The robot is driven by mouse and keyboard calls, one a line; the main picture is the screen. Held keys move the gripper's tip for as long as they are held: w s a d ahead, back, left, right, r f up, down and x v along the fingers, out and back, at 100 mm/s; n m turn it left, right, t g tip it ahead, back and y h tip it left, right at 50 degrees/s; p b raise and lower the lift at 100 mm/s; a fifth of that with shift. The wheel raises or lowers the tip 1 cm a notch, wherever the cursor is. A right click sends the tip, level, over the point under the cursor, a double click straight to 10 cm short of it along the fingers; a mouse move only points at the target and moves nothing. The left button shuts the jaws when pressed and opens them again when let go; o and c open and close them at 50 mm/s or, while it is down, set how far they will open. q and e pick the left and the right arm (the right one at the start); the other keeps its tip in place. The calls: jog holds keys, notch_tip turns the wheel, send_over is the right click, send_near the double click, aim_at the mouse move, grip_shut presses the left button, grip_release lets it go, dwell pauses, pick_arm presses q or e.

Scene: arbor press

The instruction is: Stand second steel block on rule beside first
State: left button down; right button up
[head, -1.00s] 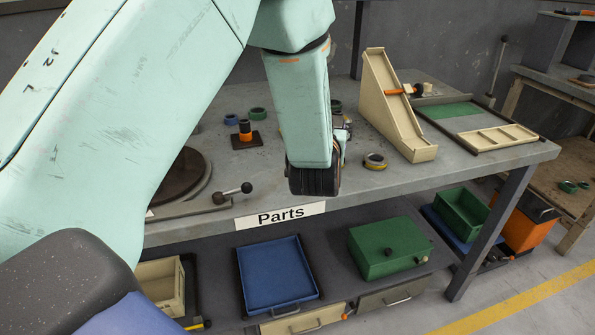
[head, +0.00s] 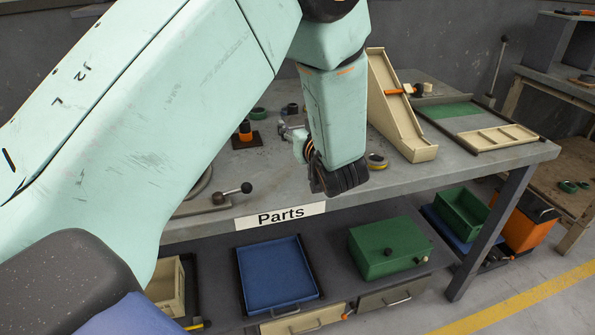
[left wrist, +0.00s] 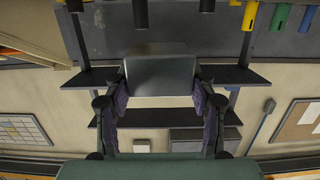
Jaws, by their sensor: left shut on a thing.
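My left gripper (head: 290,133) shows small in the head view, above the bench and left of my wrist, largely hidden by my own arm. In the left wrist view, its two dark purple finger pads (left wrist: 160,100) are shut on a grey steel block (left wrist: 160,72), one pad on each side. The block is held off the bench, with a broad flat face towards the camera. I cannot make out the rule or the first steel block in either view; my arm covers much of the bench. My right gripper is in neither view.
The grey bench (head: 420,172) carries an orange-and-black part on a dark base (head: 246,136), tape rolls (head: 376,161), a cream ramp (head: 398,112) and a ball-ended lever (head: 232,193). A blue tray (head: 275,272) and green box (head: 388,247) sit on the lower shelf.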

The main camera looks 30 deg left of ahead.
pick_arm(q)
jog(key=b, duration=0.1)
send_over(299, 175)
jog(key=f, duration=0.5)
jog(key=shift+w, duration=0.2)
notch_tip(299, 175, down, 3)
jog(key=shift+s+f+b, duration=0.1)
jog(key=shift+s+b, duration=0.05)
jog(key=shift+b, duration=0.2)
jog(key=shift+w+f, duration=0.2)
jog(key=shift+f, duration=0.45)
jog(key=shift+s+r, duration=0.1)
jog(key=shift+s, duration=0.1)
jog(key=c, duration=0.7)
grip_release()
jog(key=shift+f, duration=0.4)
jog(key=shift+c, duration=0.2)
jog(key=o, duration=0.3)
jog(key=shift+r, duration=0.1)
